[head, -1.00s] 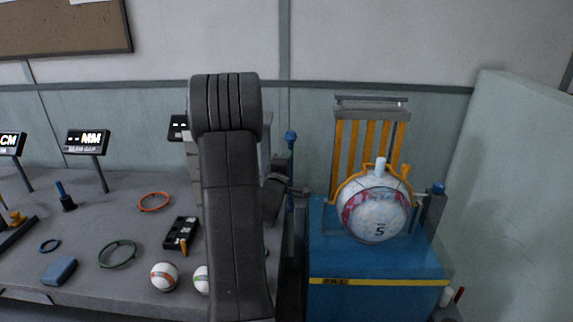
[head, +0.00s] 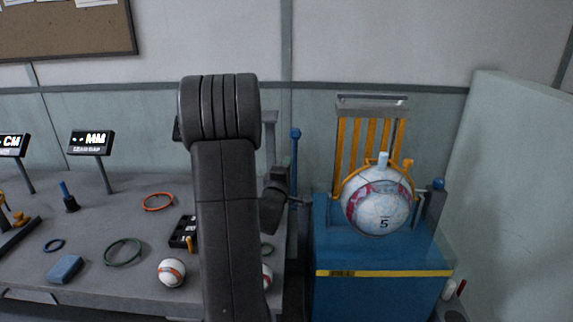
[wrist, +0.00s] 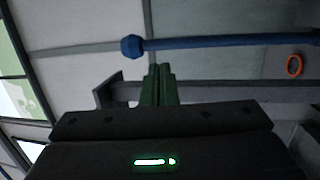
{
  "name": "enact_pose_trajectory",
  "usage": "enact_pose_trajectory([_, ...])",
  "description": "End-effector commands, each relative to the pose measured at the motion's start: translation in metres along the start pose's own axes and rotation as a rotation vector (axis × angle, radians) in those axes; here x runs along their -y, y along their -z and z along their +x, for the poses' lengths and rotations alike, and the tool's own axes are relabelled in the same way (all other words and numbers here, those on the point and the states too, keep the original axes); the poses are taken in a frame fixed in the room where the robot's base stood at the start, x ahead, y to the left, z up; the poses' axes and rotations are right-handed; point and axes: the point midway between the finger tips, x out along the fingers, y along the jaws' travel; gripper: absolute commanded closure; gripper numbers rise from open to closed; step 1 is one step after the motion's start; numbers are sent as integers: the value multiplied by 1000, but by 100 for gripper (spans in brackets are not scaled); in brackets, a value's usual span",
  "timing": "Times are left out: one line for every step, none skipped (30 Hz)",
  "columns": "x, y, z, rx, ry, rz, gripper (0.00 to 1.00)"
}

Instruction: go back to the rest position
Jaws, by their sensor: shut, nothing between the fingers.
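My gripper shows in the wrist view as two green fingers (wrist: 158,84) pressed together with nothing between them. In the head view my dark arm stands upright across the middle and hides part of the bench. The wrist end shows just right of the arm, in front of the blue-knobbed post (head: 295,150). That post also crosses the top of the wrist view as a blue rod (wrist: 220,40). I cannot tell whether the fingers touch anything.
The grey bench (head: 120,210) at left holds rings, a black tray (head: 182,232), a blue block (head: 65,269) and a striped ball (head: 172,272). A large ball (head: 378,210) sits in a yellow-barred frame on a blue cabinet (head: 380,295) at right.

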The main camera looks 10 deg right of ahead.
Motion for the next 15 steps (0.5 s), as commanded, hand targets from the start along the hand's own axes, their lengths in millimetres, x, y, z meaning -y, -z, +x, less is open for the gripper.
enact_pose_trajectory([1, 0, -10, -1, 1, 0, 100])
enact_pose_trajectory([1, 1, -15, -2, 1, -1, 100])
enact_pose_trajectory([0, 1, -23, -2, 1, -1, 100])
enact_pose_trajectory([0, 1, -28, -3, 1, -1, 100])
enact_pose_trajectory([-1, 1, -34, -2, 1, 0, 100])
enact_pose_trajectory([-1, 0, -41, -1, 1, 0, 100])
enact_pose_trajectory([-2, 0, -46, -1, 1, 0, 100])
enact_pose_trajectory([-2, 1, -50, -2, 2, -1, 100])
enact_pose_trajectory([-2, 1, -56, -2, 2, -1, 100])
enact_pose_trajectory([-3, 1, -60, -2, 1, -1, 100])
enact_pose_trajectory([-3, 0, -63, -1, 1, -1, 100])
enact_pose_trajectory([-4, 0, -66, 0, 1, -1, 100])
enact_pose_trajectory([-4, 0, -68, 0, 1, -1, 100])
enact_pose_trajectory([-4, 0, -70, 0, 1, -1, 100])
enact_pose_trajectory([-4, 0, -72, 0, 2, -1, 100])
